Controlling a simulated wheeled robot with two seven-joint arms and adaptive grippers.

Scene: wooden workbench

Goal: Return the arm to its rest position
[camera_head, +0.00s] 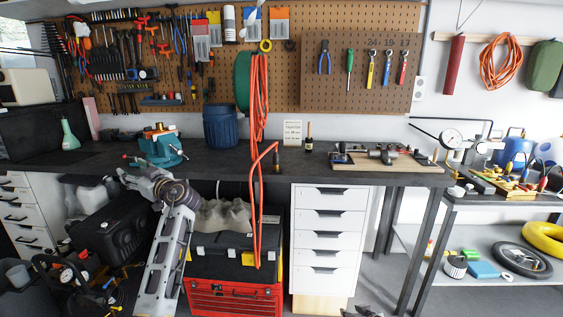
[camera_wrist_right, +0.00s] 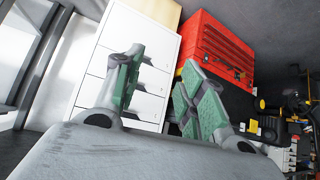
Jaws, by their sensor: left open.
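My left arm (camera_head: 172,245) rises from the lower left of the head view and bends at a dark joint. My left gripper (camera_head: 128,177) is at its far end, open, in front of the bench's front edge and below the teal vise (camera_head: 162,148). I see nothing held in it, though its fingers are small here. My right gripper (camera_wrist_right: 160,65) shows in the right wrist view with its green-padded fingers apart and nothing between them. Only a dark tip at the bottom edge of the head view may belong to it.
The dark workbench (camera_head: 220,160) carries a blue bin (camera_head: 221,126) and a vise. An orange cable (camera_head: 259,205) hangs over its front edge. Below stand a red toolbox (camera_head: 232,298) and a white drawer cabinet (camera_head: 328,235). Tools hang on the pegboard (camera_head: 330,20).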

